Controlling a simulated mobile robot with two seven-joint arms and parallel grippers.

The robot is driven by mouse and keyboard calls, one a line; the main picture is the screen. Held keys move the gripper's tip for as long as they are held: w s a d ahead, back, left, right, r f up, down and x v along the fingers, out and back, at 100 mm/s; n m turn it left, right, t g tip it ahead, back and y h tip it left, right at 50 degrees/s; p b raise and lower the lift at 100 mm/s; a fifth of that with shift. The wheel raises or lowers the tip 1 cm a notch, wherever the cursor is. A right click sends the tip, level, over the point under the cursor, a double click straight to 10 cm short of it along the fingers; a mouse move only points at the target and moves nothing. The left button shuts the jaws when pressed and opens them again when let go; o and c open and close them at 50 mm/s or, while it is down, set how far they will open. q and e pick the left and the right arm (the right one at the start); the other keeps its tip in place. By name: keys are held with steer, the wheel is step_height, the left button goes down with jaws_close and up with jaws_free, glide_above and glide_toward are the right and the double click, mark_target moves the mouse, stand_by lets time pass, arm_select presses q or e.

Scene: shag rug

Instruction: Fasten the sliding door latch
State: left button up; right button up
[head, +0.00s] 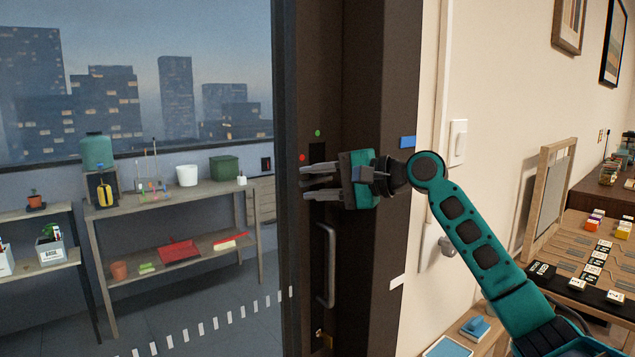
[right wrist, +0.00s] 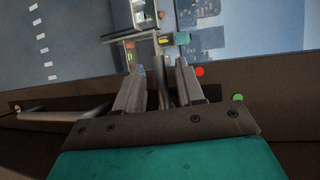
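The sliding door (head: 287,250) has a dark frame with a glass pane, at the centre of the head view. A red dot (head: 303,157) and a green dot (head: 318,133) mark its edge, beside a black latch plate (head: 317,151). My right gripper (head: 304,183) is at the door edge just below these marks, its two fingers apart. In the right wrist view a grey lever-like piece (right wrist: 163,85) stands between the fingers, with a gap visible; firm contact cannot be told. The red (right wrist: 199,71) and green (right wrist: 238,98) dots lie to its right. My left gripper is out of view.
A vertical grey door handle (head: 326,265) is below my right gripper. The dark door jamb (head: 385,270) and a wall with a light switch (head: 458,142) stand close to the right. A shelf (head: 170,205) with pots shows through the glass. A tabletop (head: 575,245) is at right.

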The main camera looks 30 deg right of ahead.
steer(key=b+v, duration=0.3)
steer(key=v, duration=1)
steer(key=w+a+f+n+g+h, duration=0.1)
steer(key=a+f+n+g, duration=0.15)
steer(key=f, duration=0.65)
steer(key=w+a+f+n+g+h, duration=0.1)
steer(key=a+f+h, duration=0.15)
steer(key=f, duration=0.75)
steer(key=s+a+f+n+g+h, duration=0.15)
steer(key=s+a+f, duration=0.25)
steer(key=f, duration=0.4)
steer(key=s+a+f+n+g, duration=0.2)
steer(key=s+a+f+n, duration=0.15)
steer(key=f, duration=0.45)
steer(key=s+a+f+n+g+h, duration=0.25)
steer(key=s+a+f, duration=0.2)
steer(key=s, duration=0.35)
steer(key=s+a+f+n+g+h, duration=0.1)
steer(key=s+a+f+n, duration=0.3)
steer(key=s, duration=0.4)
steer(key=w+a+f+t+y, duration=0.2)
steer(key=w+a+f+t, duration=0.2)
steer(key=w+f+t, duration=0.3)
steer(key=shift+f+t, duration=0.35)
steer(key=shift+f, duration=0.65)
